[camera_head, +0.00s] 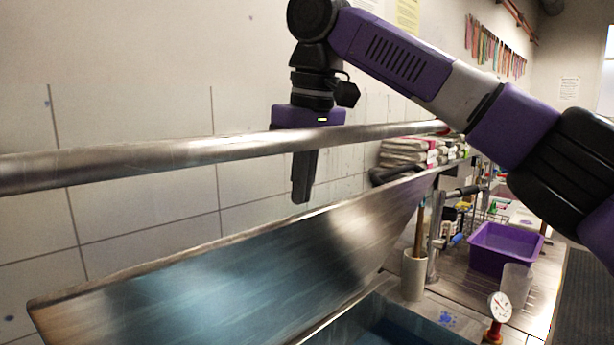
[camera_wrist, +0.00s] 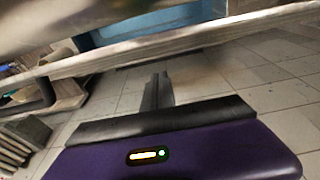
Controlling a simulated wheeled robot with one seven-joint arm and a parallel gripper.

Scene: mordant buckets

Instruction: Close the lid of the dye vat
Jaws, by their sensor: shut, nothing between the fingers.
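The dye vat's metal lid (camera_head: 250,265) stands raised and tilted in the head view, its inner face showing a blue sheen. A long metal bar (camera_head: 120,162) runs along above the lid's upper edge. The vat (camera_head: 405,322) shows only partly at the bottom, with dark blue inside. My gripper (camera_head: 301,198) points down on the far side of the bar, which crosses in front of it. Its fingers are shut and empty, with the tips just above the lid's edge in the picture; contact cannot be told. In the wrist view the shut fingers (camera_wrist: 158,88) point toward a metal edge (camera_wrist: 150,50).
A tiled wall stands behind the lid. To the right are a white cup with sticks (camera_head: 414,275), a dial gauge (camera_head: 500,307), a purple tub (camera_head: 506,248) and stacked folded cloth (camera_head: 405,152). The wrist view shows bare floor tiles (camera_wrist: 225,72).

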